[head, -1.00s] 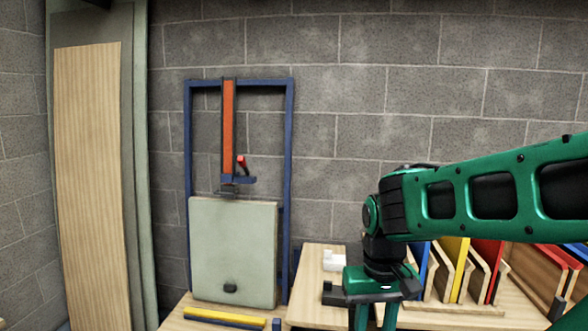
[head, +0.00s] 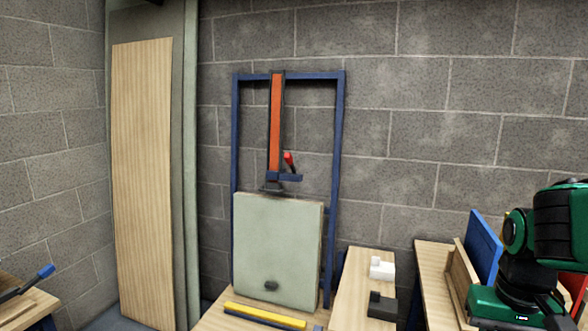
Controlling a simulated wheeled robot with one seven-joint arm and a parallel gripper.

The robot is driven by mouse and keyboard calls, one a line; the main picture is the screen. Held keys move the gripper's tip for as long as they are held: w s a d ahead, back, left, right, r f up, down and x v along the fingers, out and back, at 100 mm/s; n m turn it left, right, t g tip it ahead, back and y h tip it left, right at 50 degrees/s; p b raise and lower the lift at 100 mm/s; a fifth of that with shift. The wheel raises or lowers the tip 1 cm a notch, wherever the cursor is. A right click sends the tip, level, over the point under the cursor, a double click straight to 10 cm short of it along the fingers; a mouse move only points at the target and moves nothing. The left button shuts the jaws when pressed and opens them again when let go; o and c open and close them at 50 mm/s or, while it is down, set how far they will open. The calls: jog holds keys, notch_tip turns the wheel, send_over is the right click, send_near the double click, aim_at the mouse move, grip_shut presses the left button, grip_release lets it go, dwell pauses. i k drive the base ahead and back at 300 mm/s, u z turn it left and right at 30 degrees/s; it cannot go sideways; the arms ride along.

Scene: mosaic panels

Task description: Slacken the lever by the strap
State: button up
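A blue upright frame (head: 339,150) stands against the block wall. An orange strap (head: 277,125) hangs down from its top bar. A small red lever (head: 289,157) sits just right of the strap's lower end, above a dark blue bracket (head: 290,177). A pale green-grey panel (head: 275,240) stands in the frame below them, with a dark knob or pad low on its face. My arm's green wrist housing is at the right edge, well away from the lever. My gripper's fingers are out of the picture, so its opening is hidden.
A yellow bar (head: 265,315) lies on the wooden bench before the panel. A white block (head: 382,268) and a black block (head: 382,305) rest on a wooden top to its right. A blue board (head: 483,247) stands in a rack. Tall boards lean at left.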

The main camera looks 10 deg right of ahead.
aim_at(289, 160)
jog(key=z, duration=0.05)
jog(key=i, duration=1)
jog(key=u, duration=0.05)
jog(key=k, duration=1.1)
jog(key=u, duration=0.55)
jog(key=i, duration=1.6)
jog(key=z, duration=0.4)
